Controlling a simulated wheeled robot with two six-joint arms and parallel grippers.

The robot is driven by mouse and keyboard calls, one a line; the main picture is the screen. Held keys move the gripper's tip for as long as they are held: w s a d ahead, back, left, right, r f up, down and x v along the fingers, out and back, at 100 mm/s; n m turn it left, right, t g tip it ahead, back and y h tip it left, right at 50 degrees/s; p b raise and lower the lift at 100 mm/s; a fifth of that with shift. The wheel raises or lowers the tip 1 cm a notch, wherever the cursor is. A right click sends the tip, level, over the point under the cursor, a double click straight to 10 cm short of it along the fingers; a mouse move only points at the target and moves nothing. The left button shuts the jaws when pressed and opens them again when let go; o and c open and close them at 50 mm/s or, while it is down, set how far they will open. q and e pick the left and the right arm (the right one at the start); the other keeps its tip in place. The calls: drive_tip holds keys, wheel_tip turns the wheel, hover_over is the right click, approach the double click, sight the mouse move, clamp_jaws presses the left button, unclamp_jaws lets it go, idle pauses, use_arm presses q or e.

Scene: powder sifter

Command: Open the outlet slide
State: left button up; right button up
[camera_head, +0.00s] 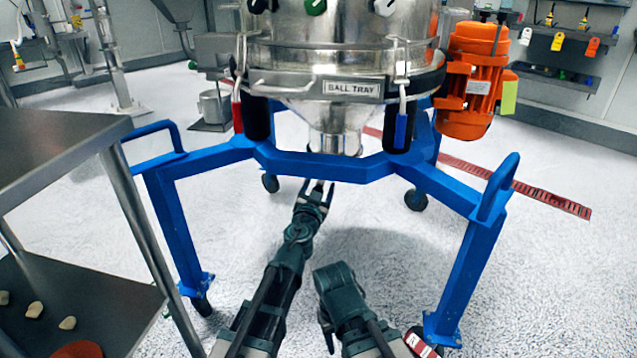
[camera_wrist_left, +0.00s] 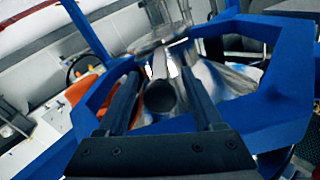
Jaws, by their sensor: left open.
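The steel sifter (camera_head: 330,60) stands in a blue frame, with a plate reading "BALL TRAY" on its front. Its steel outlet (camera_head: 335,135) hangs down behind the front blue bar. My left gripper (camera_head: 319,186) is below that bar, fingers pointing up and away toward the outlet's underside. In the left wrist view, the open left gripper (camera_wrist_left: 160,78) has a dark round-ended handle (camera_wrist_left: 160,97) between its fingers, with steel behind it. I cannot tell whether either finger touches it. The slide plate itself is not clear. My right arm is low in the head view; its gripper does not show.
The blue frame (camera_head: 325,167) crosses just above my left gripper, with legs on both sides. An orange motor (camera_head: 472,85) hangs at the right. A steel table (camera_head: 55,150) stands at the left. The floor under the frame is mostly clear.

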use_arm(q)
drive_tip(key=shift+w+d, duration=0.1)
drive_tip(key=shift+w, duration=0.3)
clamp_jaws()
idle(1.2)
